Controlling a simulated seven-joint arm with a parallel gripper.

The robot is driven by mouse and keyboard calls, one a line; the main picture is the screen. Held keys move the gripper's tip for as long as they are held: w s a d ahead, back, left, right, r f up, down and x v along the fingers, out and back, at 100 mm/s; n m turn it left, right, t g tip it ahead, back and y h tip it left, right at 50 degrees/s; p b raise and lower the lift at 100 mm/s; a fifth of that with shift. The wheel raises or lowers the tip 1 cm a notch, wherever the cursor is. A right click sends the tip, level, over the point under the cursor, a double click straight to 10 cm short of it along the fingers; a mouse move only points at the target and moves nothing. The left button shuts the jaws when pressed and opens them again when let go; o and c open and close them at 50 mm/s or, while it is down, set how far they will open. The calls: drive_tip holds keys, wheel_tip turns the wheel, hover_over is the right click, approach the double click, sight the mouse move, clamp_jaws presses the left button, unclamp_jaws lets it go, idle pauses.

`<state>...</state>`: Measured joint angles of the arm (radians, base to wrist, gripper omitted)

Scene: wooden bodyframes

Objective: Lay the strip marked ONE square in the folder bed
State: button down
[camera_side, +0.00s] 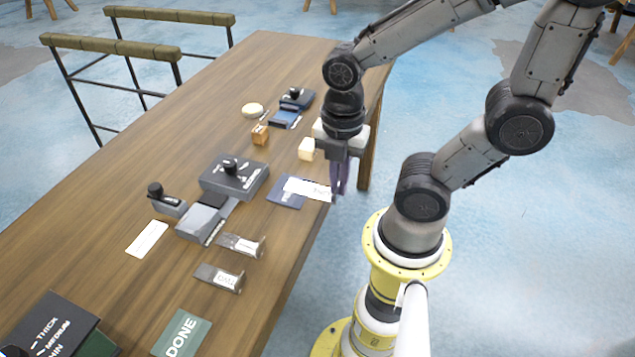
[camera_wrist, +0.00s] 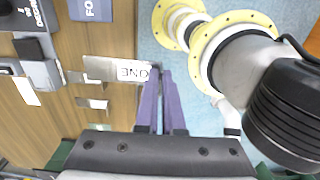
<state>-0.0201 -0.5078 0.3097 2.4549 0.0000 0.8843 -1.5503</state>
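My gripper (camera_side: 340,190) hangs near the table's front edge, its purple fingers close together. In the wrist view the fingers (camera_wrist: 160,74) meet the end of the white strip marked ONE (camera_wrist: 132,71). The strip (camera_side: 305,188) juts left from the fingers and seems held in the air. In the side view it overlaps a blue plate (camera_side: 281,197), whose lettering reads FOLD in the wrist view (camera_wrist: 92,8). A grey block (camera_side: 196,222) stands before a dark box with a knob (camera_side: 240,183). I cannot tell which part is the folder bed.
Two small shiny holders (camera_side: 243,246) (camera_side: 220,278) lie near the front edge. A blank white strip (camera_side: 147,239) lies further left. A green DONE mat (camera_side: 182,334) and a dark thickness sign (camera_side: 45,325) are at the near end. Small blocks (camera_side: 260,134) (camera_side: 307,149) stand behind.

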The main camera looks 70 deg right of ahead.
drive_tip(key=w+f+m, duration=0.2)
drive_tip(key=w+m, duration=0.4)
drive_tip(key=w, duration=0.5)
drive_tip(key=w+f+m, duration=0.2)
drive_tip(key=w+m, duration=0.3)
drive_tip(key=w, duration=0.6)
drive_tip(key=m, duration=0.7)
approach(191, 228)
drive_tip(key=shift+f, duration=2.45)
drive_tip(key=shift+f, duration=0.6)
